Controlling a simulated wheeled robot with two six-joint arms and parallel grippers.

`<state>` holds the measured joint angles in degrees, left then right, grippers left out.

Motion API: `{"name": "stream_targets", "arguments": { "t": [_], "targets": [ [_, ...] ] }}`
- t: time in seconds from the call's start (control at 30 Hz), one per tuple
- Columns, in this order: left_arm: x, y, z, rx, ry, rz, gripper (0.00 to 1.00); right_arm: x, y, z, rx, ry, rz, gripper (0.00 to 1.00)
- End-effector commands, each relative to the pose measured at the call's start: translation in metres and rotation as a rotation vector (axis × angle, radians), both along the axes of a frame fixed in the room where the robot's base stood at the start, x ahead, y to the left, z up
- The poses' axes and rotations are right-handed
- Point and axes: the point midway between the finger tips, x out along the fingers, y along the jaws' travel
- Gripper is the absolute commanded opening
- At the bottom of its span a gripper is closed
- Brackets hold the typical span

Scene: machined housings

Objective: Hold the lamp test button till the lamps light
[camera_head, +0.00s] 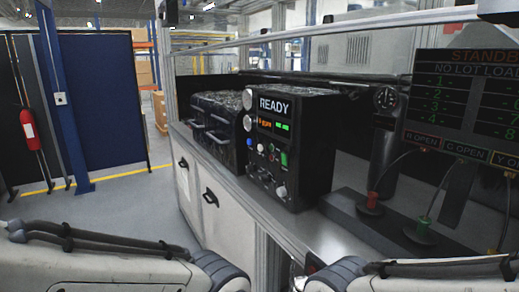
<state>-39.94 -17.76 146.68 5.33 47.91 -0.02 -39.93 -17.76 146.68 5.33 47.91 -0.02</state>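A black control box (308,140) stands on the bench, with a display reading READY (274,106) and smaller orange and green readouts below it. Its front panel carries several small controls, among them a blue one (249,142), a green one (284,158) and pale knobs (281,191). I cannot tell which is the lamp test button; no label is readable. Two round gauges sit at the panel's left edge. My arms show along the bottom edge at left and right, below and in front of the bench. Neither gripper shows.
A black case with handles (212,128) stands left of the box. A fire extinguisher (30,128) hangs far left. The floor at left is clear.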

Motion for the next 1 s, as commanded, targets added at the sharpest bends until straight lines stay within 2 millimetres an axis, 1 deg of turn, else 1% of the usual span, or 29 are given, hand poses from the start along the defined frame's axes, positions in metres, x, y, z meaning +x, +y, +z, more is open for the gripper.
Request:
{"name": "stream_targets", "arguments": {
  "t": [0.27, 0.3, 0.4, 1.0],
  "targets": [
    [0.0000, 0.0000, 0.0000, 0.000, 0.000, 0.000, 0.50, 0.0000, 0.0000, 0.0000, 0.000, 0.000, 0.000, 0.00],
    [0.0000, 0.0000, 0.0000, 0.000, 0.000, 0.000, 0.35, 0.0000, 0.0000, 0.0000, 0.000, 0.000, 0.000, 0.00],
    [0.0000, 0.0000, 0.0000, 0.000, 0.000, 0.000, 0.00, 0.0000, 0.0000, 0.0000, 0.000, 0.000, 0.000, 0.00],
    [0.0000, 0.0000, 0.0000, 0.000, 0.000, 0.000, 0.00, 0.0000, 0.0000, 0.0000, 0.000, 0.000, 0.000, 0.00]
  ]
}}
